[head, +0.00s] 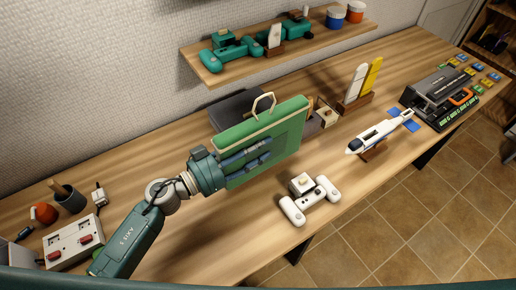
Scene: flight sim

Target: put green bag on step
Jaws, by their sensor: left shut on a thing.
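A flat green bag (284,128) with a pale looped handle is in the middle of the head view, held up above the wooden table. My left gripper (250,158), dark blue, reaches in from the left and is shut on the bag, with its fingers lying across the bag's near face. A dark grey block (234,104) stands behind the bag and is partly hidden by it. I cannot tell whether this is the step. My right gripper is not in view.
A black device (440,98) stands at the right. A shelf (300,58) hangs above. A control box (75,243) and dark cup (69,199) are at the left.

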